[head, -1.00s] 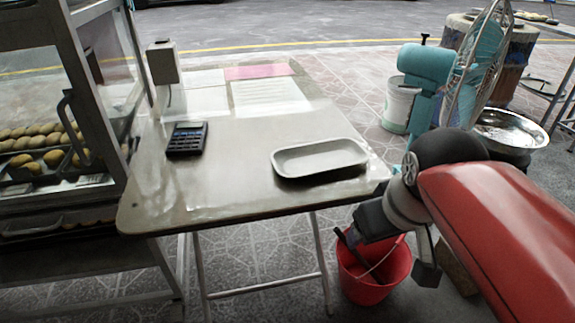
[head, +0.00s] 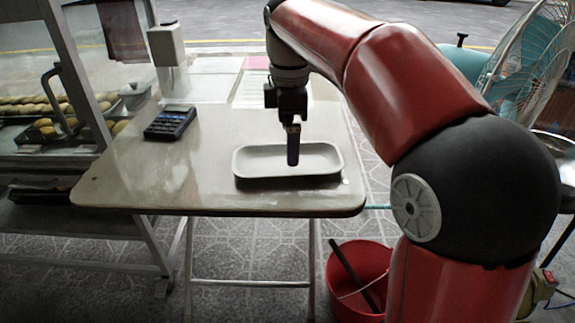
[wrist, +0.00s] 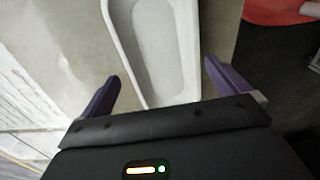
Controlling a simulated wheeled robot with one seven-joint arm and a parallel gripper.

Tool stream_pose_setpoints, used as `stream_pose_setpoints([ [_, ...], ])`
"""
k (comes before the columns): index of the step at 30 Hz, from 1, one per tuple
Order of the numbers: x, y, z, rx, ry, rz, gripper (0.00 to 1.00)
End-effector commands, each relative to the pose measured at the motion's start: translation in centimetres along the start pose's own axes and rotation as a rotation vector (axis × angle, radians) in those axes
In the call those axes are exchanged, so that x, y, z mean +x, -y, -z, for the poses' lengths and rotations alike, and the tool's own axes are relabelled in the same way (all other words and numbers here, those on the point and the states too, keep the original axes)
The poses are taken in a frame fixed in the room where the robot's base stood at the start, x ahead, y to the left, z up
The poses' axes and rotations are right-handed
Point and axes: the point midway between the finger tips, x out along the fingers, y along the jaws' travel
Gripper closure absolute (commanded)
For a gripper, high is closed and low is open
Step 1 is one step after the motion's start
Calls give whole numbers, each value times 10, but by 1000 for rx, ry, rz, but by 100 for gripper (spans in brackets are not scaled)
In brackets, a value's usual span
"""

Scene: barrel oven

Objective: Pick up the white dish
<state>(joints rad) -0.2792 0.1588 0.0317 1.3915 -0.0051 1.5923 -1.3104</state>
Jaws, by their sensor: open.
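The white dish (head: 262,162) is a shallow rectangular tray with rounded corners. It lies on the table near its front right edge. My gripper (head: 292,150) points down over the dish in the head view. In the wrist view my gripper (wrist: 160,85) is open, with its two purple fingers apart. The dish (wrist: 165,45) extends away between and beyond the fingers there. No finger is clearly seen holding it, and I cannot tell the exact height of the fingertips over it.
The table (head: 150,185) also bears a calculator (head: 170,122), a white upright box (head: 167,55) and papers (head: 215,85) behind. A glass display case (head: 60,90) with bread stands at the left. A red bucket (head: 345,255) is on the floor at right. A fan (head: 525,65) stands behind.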

Motion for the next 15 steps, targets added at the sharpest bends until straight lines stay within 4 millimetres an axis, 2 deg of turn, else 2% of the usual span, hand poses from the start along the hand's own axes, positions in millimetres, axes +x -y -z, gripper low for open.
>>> stream_pose_setpoints([
  [6, 34, 3, 5, 0, 1, 2, 0],
  [9, 41, 3, 5, 1, 0, 0, 0],
  [15, 42, 3, 5, 2, 0, -1, 0],
])
